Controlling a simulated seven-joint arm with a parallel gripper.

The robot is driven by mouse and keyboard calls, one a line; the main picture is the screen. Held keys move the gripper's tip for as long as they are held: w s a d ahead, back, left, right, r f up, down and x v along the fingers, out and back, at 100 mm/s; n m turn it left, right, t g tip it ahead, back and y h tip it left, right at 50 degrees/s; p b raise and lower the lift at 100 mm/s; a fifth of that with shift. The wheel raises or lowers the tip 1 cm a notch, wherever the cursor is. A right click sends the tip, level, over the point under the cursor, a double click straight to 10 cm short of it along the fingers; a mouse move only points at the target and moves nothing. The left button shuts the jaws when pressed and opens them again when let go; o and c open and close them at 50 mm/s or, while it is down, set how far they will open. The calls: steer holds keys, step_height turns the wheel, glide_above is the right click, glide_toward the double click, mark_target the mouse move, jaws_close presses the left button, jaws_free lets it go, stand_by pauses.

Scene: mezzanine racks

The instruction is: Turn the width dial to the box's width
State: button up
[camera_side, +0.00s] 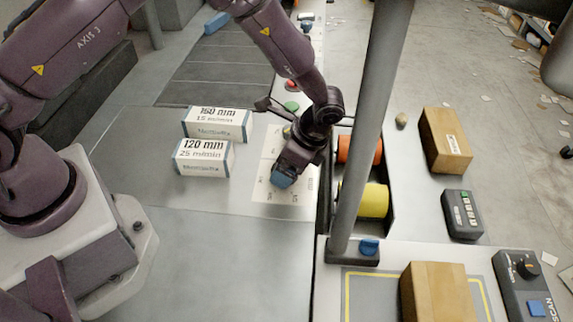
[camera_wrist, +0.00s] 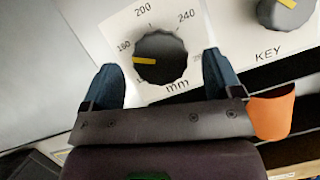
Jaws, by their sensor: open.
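The width dial (camera_wrist: 160,57) is a black knob with a yellow pointer on a white plate marked in mm. The pointer aims left, close to the 160 mark and slightly below its number. My gripper (camera_wrist: 160,62) is open, with one blue finger on each side of the knob; I cannot tell whether they touch it. In the side view my gripper (camera_side: 284,179) is down over the white plate (camera_side: 292,205) and hides the dial. Two white box-shaped blocks stand left of it, one marked 160 mm (camera_side: 217,123), one marked 120 mm (camera_side: 203,157).
A grey KEY knob (camera_wrist: 287,14) is right of the dial. A grey post (camera_side: 370,130) rises close to my gripper, beside orange (camera_side: 361,150) and yellow (camera_side: 374,200) rollers. Brown boxes stand at right (camera_side: 446,140) and front (camera_side: 438,291). The front-left metal surface is clear.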

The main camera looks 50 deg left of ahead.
steer(key=v, duration=1.1)
steer(key=shift+r, duration=0.2)
